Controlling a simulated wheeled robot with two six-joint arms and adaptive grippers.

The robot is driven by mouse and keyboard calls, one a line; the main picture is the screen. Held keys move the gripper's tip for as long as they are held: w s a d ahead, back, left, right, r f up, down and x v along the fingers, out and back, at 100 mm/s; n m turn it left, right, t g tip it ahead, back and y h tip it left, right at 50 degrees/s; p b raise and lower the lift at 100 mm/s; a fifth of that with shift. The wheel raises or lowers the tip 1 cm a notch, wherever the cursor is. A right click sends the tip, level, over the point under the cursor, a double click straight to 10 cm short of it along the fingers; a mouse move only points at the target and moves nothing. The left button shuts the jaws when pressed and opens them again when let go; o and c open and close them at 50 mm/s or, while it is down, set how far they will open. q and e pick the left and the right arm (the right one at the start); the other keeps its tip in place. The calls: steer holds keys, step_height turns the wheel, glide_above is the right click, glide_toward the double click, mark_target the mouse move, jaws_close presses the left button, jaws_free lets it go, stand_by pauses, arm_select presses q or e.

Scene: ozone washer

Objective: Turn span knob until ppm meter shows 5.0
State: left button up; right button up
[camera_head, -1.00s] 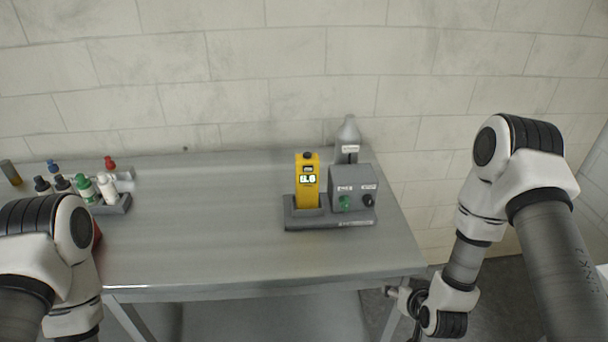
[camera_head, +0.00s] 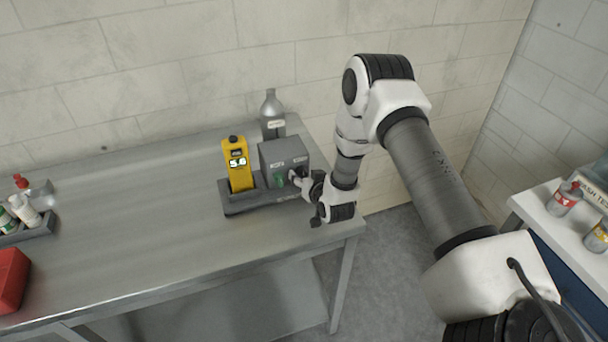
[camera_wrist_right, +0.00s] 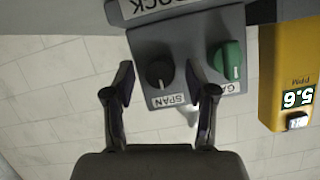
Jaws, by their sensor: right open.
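The grey box (camera_head: 285,153) on the bench has a black span knob (camera_wrist_right: 159,71), labelled SPAN in the right wrist view. My right gripper (camera_head: 300,182) is at the box's front; in the wrist view its two fingers are open, one on each side of the knob, with gaps showing. In the head view the gripper hides the knob. The yellow ppm meter (camera_head: 239,173) stands upright in the base left of the box. My left gripper is out of view.
A green knob (camera_wrist_right: 228,60) sits close beside the span knob, by one finger. A grey bottle (camera_head: 272,118) stands behind the box. Small bottles (camera_head: 24,209) and a red object (camera_head: 12,281) are at far left. The middle of the bench (camera_head: 140,225) is clear.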

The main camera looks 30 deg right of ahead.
steer(key=shift+s, duration=0.1)
jaws_close()
steer(key=shift+n, duration=0.3)
steer(key=n+h+b, duration=0.1)
steer(key=n+h, duration=0.1)
steer(key=shift+a+n+g+b, duration=0.2)
steer(key=shift+n+g+b, duration=0.1)
steer(key=shift+n+b, duration=0.1)
steer(key=shift+n+h+b, duration=0.9)
steer(key=shift+n+h, duration=0.4)
steer(key=shift+n, duration=0.3)
jaws_free()
